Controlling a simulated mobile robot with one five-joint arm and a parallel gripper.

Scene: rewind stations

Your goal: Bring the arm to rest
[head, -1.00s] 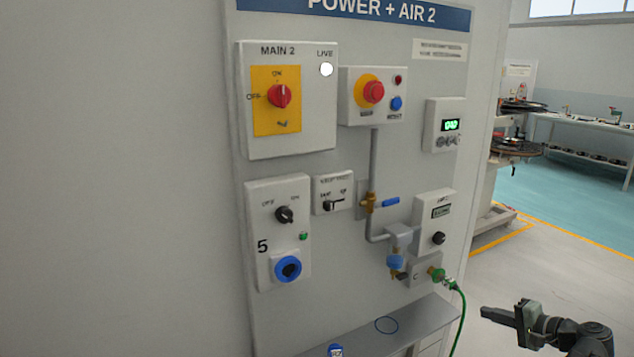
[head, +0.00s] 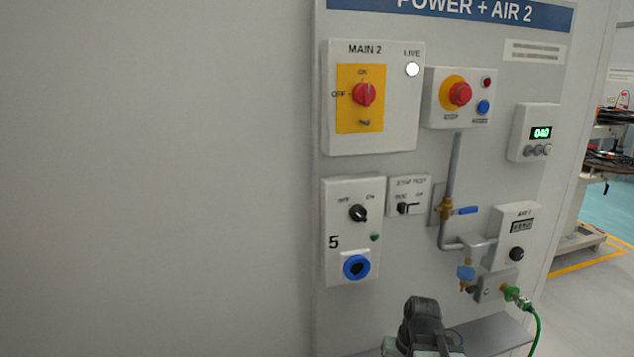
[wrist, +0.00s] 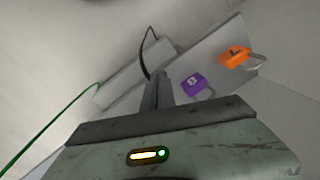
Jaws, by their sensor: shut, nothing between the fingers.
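My gripper (wrist: 164,88) shows in the wrist view as dark fingers closed together, with nothing between them. It points towards a grey shelf (wrist: 214,72) that bears a purple padlock (wrist: 194,83) and an orange padlock (wrist: 234,57). The fingers appear just left of the purple padlock; I cannot tell the height between them. In the head view my arm (head: 424,325) stands raised at the bottom, in front of the panel's shelf (head: 490,335). The fingers cannot be made out there.
The POWER + AIR 2 panel has a red main switch (head: 364,94), a red stop button (head: 460,94), a blue socket (head: 357,267) and a blue-handled valve (head: 466,210). A green hose (head: 536,328) hangs at its right. Open floor (head: 596,290) lies to the right.

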